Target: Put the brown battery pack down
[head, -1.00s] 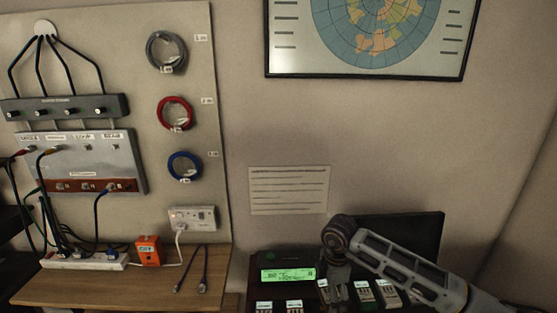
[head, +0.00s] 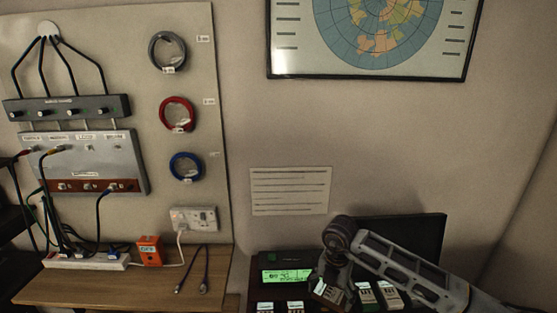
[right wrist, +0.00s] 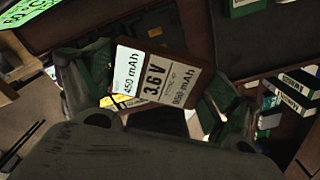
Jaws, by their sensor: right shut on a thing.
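The brown battery pack (right wrist: 178,58) shows in the right wrist view, with white labels reading 3.6 V and 450 mAh. It sits between the green-padded fingers of my right gripper (right wrist: 152,88), which is shut on it. In the head view my right gripper (head: 332,279) is low in the picture, just right of the green-lit display, and holds the pack (head: 328,291) tilted near the row of labelled packs. I cannot tell whether the pack touches anything below. My left gripper is not in view.
A dark unit with a green-lit display (head: 286,275) stands left of my right gripper. Labelled packs (head: 389,294) stand close to its right. A dark panel (head: 405,235) rises behind. A wooden shelf (head: 120,287) with an orange box (head: 149,251) is at the left.

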